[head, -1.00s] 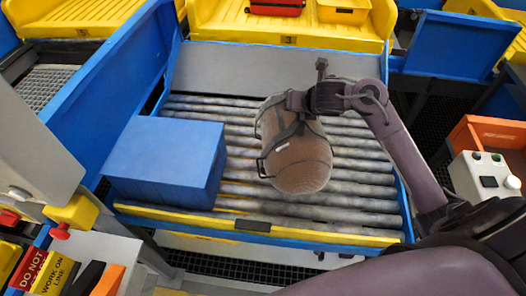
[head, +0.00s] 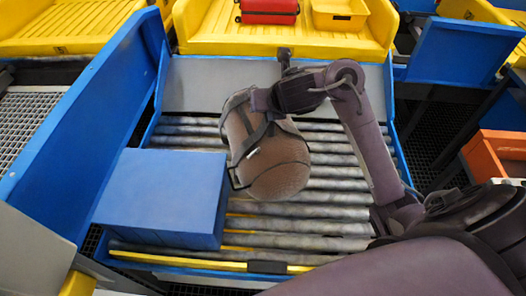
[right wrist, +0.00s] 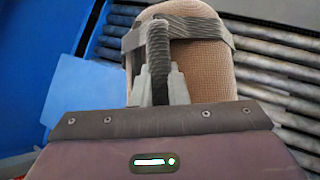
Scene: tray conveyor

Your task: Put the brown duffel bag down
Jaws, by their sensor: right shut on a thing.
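The brown duffel bag (head: 275,172) has dark straps and hangs from my right gripper (head: 262,100) over the roller conveyor (head: 330,215). In the right wrist view the bag (right wrist: 207,75) fills the upper middle, and my right gripper (right wrist: 160,88) is shut on its grey strap handle. I cannot tell whether the bag's underside touches the rollers. My left gripper is not in view.
A blue box (head: 165,195) sits on the rollers left of the bag. Bare rollers lie right of the bag. Yellow trays (head: 280,38) stand beyond the grey plate, one with a red case (head: 268,8). An orange bin (head: 492,152) is at right.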

